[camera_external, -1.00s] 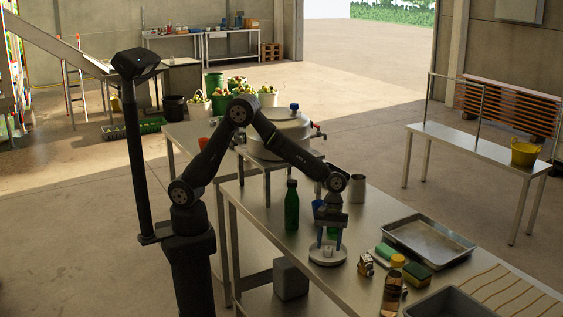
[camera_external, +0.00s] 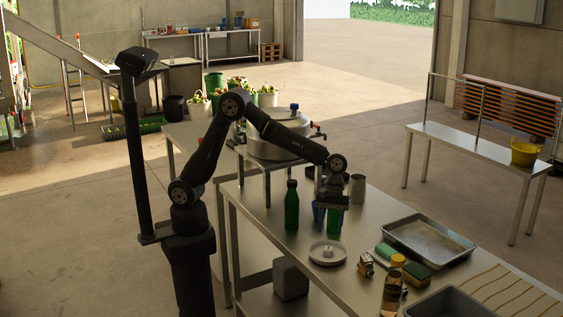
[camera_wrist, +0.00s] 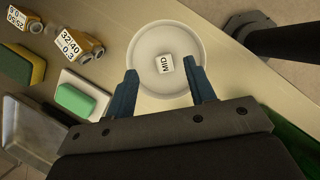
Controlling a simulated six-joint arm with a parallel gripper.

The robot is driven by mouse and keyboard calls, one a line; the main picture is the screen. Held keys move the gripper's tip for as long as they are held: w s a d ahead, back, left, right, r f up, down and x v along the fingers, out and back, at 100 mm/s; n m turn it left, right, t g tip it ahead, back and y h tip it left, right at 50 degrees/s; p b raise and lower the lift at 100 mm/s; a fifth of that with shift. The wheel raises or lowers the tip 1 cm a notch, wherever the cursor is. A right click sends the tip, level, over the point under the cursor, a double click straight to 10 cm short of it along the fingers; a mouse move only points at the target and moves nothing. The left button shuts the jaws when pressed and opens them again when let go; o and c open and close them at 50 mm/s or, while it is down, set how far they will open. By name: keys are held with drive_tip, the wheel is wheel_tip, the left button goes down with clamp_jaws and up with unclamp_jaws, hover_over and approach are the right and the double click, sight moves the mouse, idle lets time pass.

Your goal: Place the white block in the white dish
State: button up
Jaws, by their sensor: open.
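The white block (camera_wrist: 164,64) lies in the white dish (camera_wrist: 148,79) in the wrist view, with dark lettering on its top face. In the external view the white block (camera_external: 328,251) also shows in the white dish (camera_external: 318,259), which stands on the steel table near its front edge. My gripper (camera_wrist: 163,77) is open and empty, its blue fingers apart. In the external view my gripper (camera_external: 325,226) is raised above and slightly behind the dish, clear of the block.
A green bottle (camera_external: 291,207) stands left of the gripper. Small labelled brass parts (camera_wrist: 80,42), a green soap bar on a white holder (camera_wrist: 75,100) and a green-yellow sponge (camera_wrist: 20,63) lie beside the dish. A metal tray (camera_external: 461,246) is to the right.

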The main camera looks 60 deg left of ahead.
sight(329, 249)
drive_tip(key=shift+f, duration=1.45)
drive_tip(key=shift+f, duration=0.1)
drive_tip(key=shift+f, duration=1.6)
wheel_tip(329, 249, up, 9)
drive_tip(key=s+a+r+n+t+h, duration=0.1)
drive_tip(key=s+a+r+n, duration=0.15)
drive_tip(key=s+a, duration=0.4)
drive_tip(key=s+a+r+n+t, duration=0.1)
drive_tip(key=s+a+n, duration=0.25)
drive_tip(key=a, duration=0.65)
drive_tip(key=s+a+f+n+t, duration=0.1)
drive_tip(key=s+a+f+n, duration=0.1)
drive_tip(key=s+a, duration=0.15)
drive_tip(key=s+a+f+n+t, duration=0.1)
drive_tip(key=s+a+f+n, duration=0.15)
drive_tip(key=a, duration=0.25)
drive_tip(key=shift+w+a+f, duration=0.25)
drive_tip(key=shift+w+a, duration=0.2)
drive_tip(key=shift+w, duration=0.2)
drive_tip(key=shift+w+a+f, duration=0.25)
drive_tip(key=shift+w+a, duration=0.15)
drive_tip(key=shift+w, duration=0.3)
drive_tip(key=shift+w+a+f, duration=0.25)
drive_tip(key=shift+w+a, duration=0.2)
drive_tip(key=shift+w, duration=0.2)
